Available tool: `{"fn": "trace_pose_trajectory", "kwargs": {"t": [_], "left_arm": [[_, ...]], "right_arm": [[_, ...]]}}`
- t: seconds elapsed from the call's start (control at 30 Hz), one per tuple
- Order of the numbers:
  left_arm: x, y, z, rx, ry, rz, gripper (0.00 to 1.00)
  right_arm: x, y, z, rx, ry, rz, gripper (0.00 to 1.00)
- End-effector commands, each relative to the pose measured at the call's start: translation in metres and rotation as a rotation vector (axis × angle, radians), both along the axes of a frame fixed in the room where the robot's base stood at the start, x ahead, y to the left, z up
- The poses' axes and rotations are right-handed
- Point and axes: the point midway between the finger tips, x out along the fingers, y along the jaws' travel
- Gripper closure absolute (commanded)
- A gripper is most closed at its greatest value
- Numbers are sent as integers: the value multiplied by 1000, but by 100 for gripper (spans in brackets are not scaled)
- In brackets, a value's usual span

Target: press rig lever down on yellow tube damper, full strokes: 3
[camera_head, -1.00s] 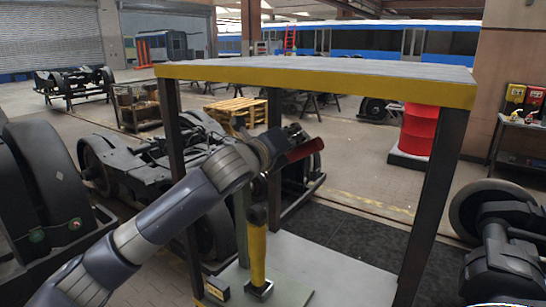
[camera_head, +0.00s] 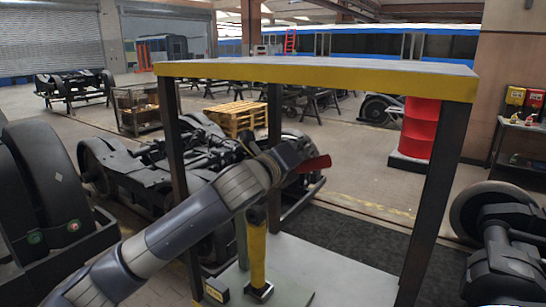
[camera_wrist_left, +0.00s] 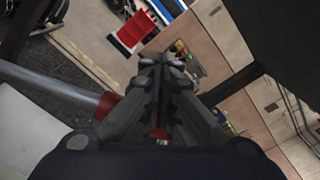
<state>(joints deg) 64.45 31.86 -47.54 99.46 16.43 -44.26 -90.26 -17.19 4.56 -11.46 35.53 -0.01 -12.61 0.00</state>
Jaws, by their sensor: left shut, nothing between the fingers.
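The yellow tube damper (camera_head: 257,258) stands upright in the rig, under the yellow-edged top (camera_head: 330,76). The rig lever's red handle (camera_head: 316,163) shows just right of my left gripper (camera_head: 296,153), partly hidden by it. In the left wrist view the lever is a grey bar with a red grip (camera_wrist_left: 107,103), entering from the left and running behind the gripper body. My left gripper, also in the left wrist view (camera_wrist_left: 165,62), has its fingers together with nothing between them. Contact with the lever is hidden. My right gripper is not in view.
Dark rig posts (camera_head: 436,200) stand close to the arm on both sides. A small black and yellow box (camera_head: 216,290) sits by the damper's foot. A bogie (camera_head: 150,165) lies behind, a red drum (camera_head: 420,128) at back right, and wheels (camera_head: 500,240) at right.

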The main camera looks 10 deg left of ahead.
Motion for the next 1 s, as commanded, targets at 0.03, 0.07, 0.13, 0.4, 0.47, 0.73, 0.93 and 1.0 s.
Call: {"fn": "trace_pose_trajectory", "kwargs": {"t": [0.03,0.07,0.13,0.4,0.47,0.73,0.93,1.0], "left_arm": [[0,0,0,0,0,0,100],[0,0,0,0,0,0,100],[0,0,0,0,0,0,100],[-1,-4,-8,0,2,-1,100],[-2,-5,-10,0,2,-1,100],[-4,-11,-22,-1,1,-1,100],[-6,-16,-31,-1,1,-1,100],[-6,-17,-33,-1,1,-1,100]], "right_arm": [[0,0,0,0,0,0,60],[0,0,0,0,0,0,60],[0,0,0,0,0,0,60],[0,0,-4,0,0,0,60],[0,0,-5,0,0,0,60],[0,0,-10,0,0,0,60],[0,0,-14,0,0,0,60],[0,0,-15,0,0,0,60]]}}
